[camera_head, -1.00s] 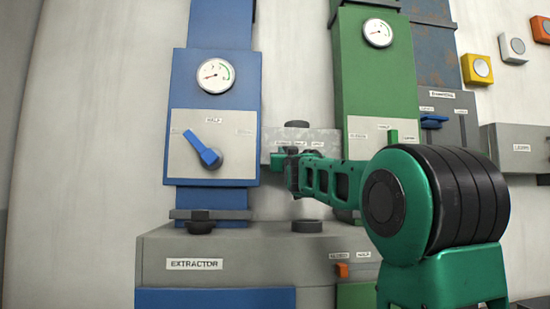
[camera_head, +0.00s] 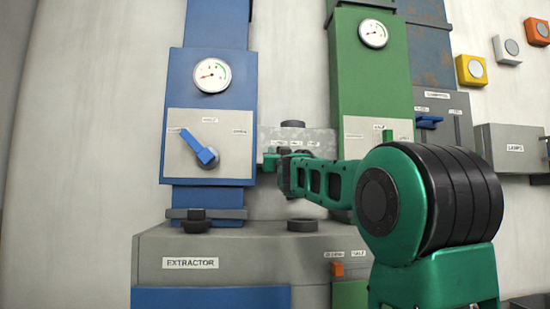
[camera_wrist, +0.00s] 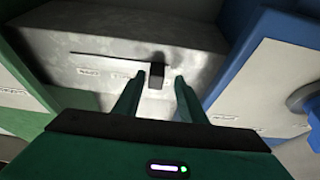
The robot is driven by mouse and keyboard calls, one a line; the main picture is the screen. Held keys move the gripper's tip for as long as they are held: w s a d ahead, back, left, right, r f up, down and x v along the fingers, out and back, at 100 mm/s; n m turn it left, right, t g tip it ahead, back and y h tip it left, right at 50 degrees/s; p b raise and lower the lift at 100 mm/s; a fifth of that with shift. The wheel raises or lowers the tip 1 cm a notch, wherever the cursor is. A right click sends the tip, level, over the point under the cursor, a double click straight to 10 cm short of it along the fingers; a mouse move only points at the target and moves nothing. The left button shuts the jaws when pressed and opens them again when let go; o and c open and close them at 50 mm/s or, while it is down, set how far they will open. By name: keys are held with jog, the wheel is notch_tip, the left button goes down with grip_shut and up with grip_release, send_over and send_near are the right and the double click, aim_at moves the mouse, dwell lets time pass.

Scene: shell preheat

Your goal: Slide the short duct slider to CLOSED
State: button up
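The short duct (camera_head: 320,137) is the mottled grey box between the blue and green columns. In the wrist view its face (camera_wrist: 200,55) has a long horizontal slot with small, hard-to-read labels below it. The dark slider knob (camera_wrist: 156,76) sits near the slot's right end, toward the blue side. My gripper (camera_wrist: 159,80) is open, one finger on each side of the knob. The fingertips look close to it, but I cannot tell whether they touch. In the head view my gripper (camera_head: 272,160) is at the duct's front and the knob is hidden.
The blue column (camera_head: 213,100) with a blue lever (camera_head: 200,149) stands left of the gripper. The green column (camera_head: 370,90) stands right, behind my arm. The grey EXTRACTOR box (camera_head: 240,250) with an orange slider (camera_head: 337,269) lies below.

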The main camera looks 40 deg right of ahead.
jog(key=v, duration=0.9)
jog(key=shift+s+a+f, duration=0.2)
jog(key=shift+s+f, duration=0.05)
jog(key=shift+f, duration=0.05)
